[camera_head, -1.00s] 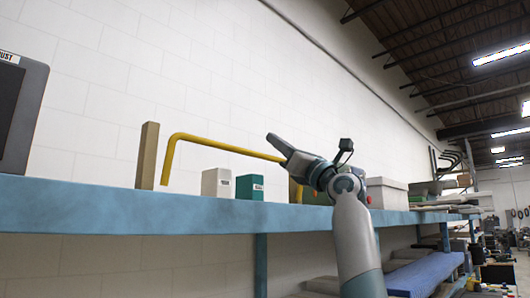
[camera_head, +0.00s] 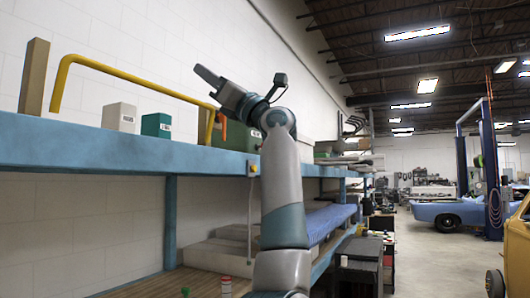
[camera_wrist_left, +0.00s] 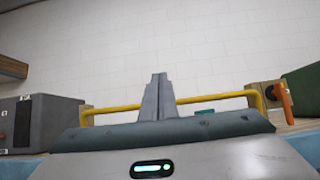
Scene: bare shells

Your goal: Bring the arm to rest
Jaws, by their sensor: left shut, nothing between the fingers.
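My left arm (camera_head: 283,190) rises from the bottom of the head view in front of a blue shelf. Its left gripper (camera_head: 206,75) points up and to the left, above shelf height, with nothing held. In the left wrist view the fingers (camera_wrist_left: 157,95) are together and empty, in front of the white wall. My right gripper is in neither view.
The blue shelf (camera_head: 90,147) carries a wooden post (camera_head: 33,77), a yellow bar (camera_head: 130,77), a white box (camera_head: 119,117) and a teal box (camera_head: 156,125). A grey cabinet (camera_wrist_left: 40,122) shows in the wrist view. Open floor (camera_head: 430,255) and a blue car (camera_head: 450,213) lie right.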

